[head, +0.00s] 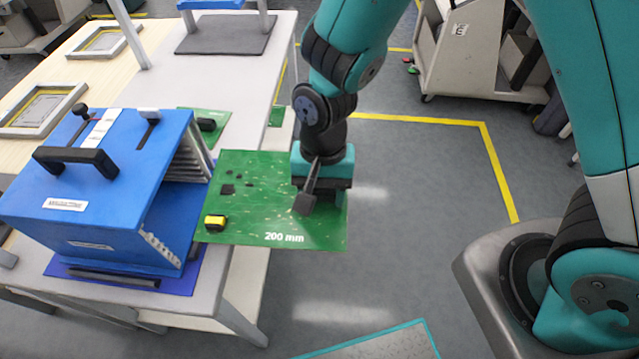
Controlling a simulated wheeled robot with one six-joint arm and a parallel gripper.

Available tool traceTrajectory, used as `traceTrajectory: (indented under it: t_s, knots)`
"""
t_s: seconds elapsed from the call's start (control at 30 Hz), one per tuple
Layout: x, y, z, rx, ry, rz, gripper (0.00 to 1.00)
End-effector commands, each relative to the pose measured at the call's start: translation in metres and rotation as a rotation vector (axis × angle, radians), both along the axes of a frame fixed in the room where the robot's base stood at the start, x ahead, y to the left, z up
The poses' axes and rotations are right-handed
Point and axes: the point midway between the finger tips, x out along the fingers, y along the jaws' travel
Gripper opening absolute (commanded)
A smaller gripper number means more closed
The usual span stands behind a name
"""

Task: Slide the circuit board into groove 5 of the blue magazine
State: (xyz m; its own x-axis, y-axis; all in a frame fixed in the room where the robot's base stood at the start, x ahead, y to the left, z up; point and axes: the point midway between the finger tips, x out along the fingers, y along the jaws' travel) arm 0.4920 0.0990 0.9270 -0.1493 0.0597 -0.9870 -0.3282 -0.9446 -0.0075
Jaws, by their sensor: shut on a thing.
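The green circuit board (262,205) is marked "200 mm" and carries a yellow and black part at its near left corner. My gripper (306,203) is shut on the board's right part and holds it roughly flat, beyond the table's right edge. The blue magazine (115,185) stands on the table to the left, with its open, grooved side facing the board. The board's left edge is close to this opening; I cannot tell whether it touches or enters a groove. The groove numbers are too small to read.
The magazine stands on a blue mat (195,283) on the white table (240,75). Other green boards (215,138) lie behind it. Grey frames (42,112) lie at the left. A grey trolley (480,65) stands at the back right.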

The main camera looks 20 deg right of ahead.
Motion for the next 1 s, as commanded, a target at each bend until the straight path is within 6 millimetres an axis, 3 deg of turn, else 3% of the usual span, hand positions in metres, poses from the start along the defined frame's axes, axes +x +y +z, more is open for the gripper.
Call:
traceTrajectory:
  t_s: [0.67, 1.0]
  knots:
    - [0.009, 0.041, 0.001, 0.001, 0.003, -0.009, 0.00]
    - [0.009, 0.042, 0.004, 0.006, 0.030, -0.011, 0.00]
